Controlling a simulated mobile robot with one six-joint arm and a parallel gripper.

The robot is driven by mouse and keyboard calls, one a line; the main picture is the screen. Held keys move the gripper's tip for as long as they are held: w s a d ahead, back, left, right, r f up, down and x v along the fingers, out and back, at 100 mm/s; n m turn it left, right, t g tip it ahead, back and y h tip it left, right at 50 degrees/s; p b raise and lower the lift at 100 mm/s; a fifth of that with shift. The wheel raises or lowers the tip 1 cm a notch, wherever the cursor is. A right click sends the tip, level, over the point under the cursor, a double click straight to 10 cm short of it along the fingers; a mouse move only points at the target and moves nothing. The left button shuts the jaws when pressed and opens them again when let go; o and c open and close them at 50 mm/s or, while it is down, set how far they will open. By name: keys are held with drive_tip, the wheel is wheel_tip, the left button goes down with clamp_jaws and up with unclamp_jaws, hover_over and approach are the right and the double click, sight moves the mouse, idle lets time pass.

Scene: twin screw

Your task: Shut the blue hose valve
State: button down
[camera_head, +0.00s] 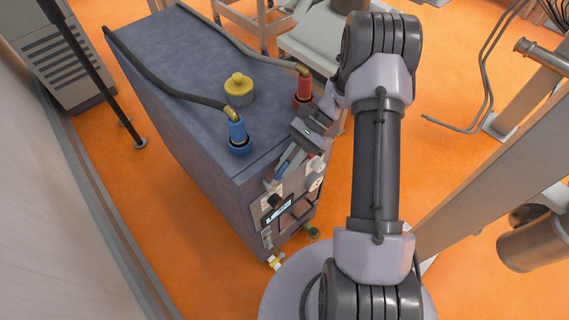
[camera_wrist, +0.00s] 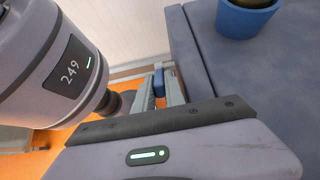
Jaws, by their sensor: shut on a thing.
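The blue valve handle (camera_head: 281,171) is a small blue piece at the upper front of the dark blue-grey cabinet, partly hidden by my gripper (camera_head: 284,164). In the wrist view the handle (camera_wrist: 159,79) shows as a blue piece between the fingertips of my gripper (camera_wrist: 160,92). The gripper is shut on it, beside the cabinet's top edge. The valve body and the handle's exact angle are hidden. A blue hose fitting (camera_head: 238,134) stands upright on the cabinet top, with a dark hose bending into it. Its blue base (camera_wrist: 248,18) shows in the wrist view.
The cabinet top (camera_head: 185,62) also bears a yellow knob (camera_head: 239,88) and a red hose fitting (camera_head: 304,86). The front panel (camera_head: 291,206) has a display and knobs below my gripper. A black pole (camera_head: 95,75) stands left; orange floor lies around.

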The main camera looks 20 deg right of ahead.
drive_tip(key=shift+f, duration=0.1)
idle(0.4)
drive_tip(key=c, duration=1.7)
unclamp_jaws()
